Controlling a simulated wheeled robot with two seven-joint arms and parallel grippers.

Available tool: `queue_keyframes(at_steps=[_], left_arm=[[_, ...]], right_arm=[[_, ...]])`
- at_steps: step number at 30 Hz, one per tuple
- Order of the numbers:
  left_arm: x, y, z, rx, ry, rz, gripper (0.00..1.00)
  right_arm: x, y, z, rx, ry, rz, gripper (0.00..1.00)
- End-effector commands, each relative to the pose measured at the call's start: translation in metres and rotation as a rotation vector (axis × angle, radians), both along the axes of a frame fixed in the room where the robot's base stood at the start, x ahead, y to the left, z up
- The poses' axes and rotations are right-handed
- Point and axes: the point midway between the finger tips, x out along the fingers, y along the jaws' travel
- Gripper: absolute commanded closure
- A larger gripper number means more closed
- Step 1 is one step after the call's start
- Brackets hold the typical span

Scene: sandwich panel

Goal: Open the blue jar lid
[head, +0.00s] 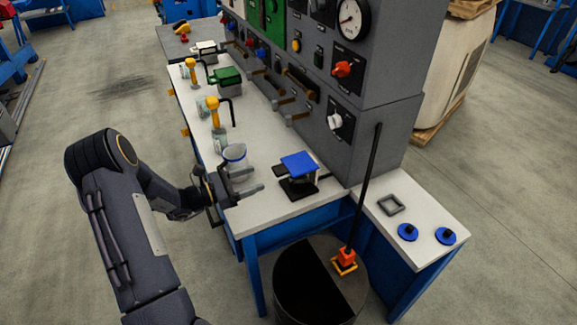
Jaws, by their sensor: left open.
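A small pale jar (235,164) with a blue top or rim (234,152) stands upright near the left front edge of the white bench. Whether its blue part is a closed lid is too small to tell. My left gripper (249,181) is open at the near side of the jar, its two fingers pointing right, low over the bench top. No grip on the jar shows; whether a finger touches it I cannot tell. My right gripper is out of view.
A blue-topped black device (299,165) stands right of the jar. Yellow-handled fittings (213,110) and a green-topped box (226,76) stand farther back. A grey control panel (345,150) rises behind. Blue discs (408,232) lie on the right shelf; a dark drum (320,290) stands below.

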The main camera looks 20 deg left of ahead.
Motion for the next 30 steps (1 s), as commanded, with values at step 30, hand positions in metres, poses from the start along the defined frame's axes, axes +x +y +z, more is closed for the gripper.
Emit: queue_keyframes(at_steps=[30], left_arm=[[0.058, -0.051, -0.001, -0.002, 0.001, 0.002, 0.53]], right_arm=[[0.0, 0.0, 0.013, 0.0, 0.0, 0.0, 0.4]])
